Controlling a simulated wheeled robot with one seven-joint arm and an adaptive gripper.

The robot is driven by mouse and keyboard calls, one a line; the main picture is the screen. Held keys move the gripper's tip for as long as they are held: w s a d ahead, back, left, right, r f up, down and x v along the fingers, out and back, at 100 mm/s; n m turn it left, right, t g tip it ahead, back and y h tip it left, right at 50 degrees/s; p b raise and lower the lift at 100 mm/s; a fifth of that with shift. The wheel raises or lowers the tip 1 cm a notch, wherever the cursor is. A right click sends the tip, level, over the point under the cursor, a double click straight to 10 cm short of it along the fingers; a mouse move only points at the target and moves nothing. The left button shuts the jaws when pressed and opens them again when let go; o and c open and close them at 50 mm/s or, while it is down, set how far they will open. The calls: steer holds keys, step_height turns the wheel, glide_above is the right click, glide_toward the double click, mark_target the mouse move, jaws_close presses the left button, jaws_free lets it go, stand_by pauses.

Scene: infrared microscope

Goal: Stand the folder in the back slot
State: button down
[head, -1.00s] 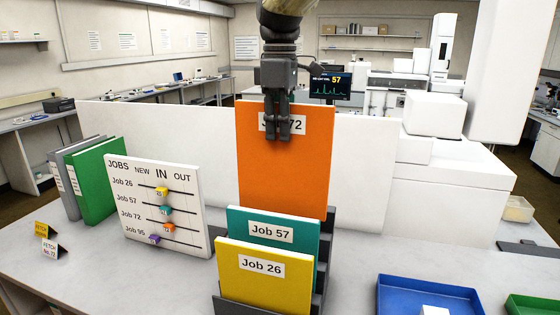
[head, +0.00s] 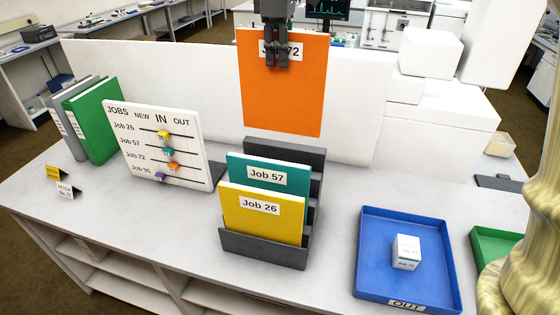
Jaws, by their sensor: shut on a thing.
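The orange folder (head: 282,95), its label partly covered so that "72" shows, hangs upright in the head view. My gripper (head: 275,62) is shut on its top edge. The folder is in the air above and behind the dark grey rack (head: 262,249), clear of it in the picture. The teal Job 57 folder (head: 300,184) and the yellow Job 26 folder (head: 258,222) stand in the rack's front slots. The rack's back panel (head: 285,151) shows behind the teal folder, and no folder shows in the space at the back.
A white partition (head: 160,83) stands behind the rack. A JOBS board (head: 140,122) and green and grey binders (head: 95,118) are at left. A blue OUT tray (head: 372,275) holding a small white box (head: 405,252) is at right, beside a green tray (head: 503,243).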

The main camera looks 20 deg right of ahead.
mark_target(279, 130)
step_height(279, 130, down, 17)
steer(key=p, duration=0.7)
steer(key=shift+r, duration=0.15)
steer(key=shift+w+f, duration=0.1)
steer(key=shift+f, duration=0.4)
steer(key=shift+f, duration=0.1)
steer(key=c, duration=1.4)
jaws_free()
step_height(279, 130, up, 12)
steer(key=b, duration=0.5)
steer(key=shift+b, duration=0.3)
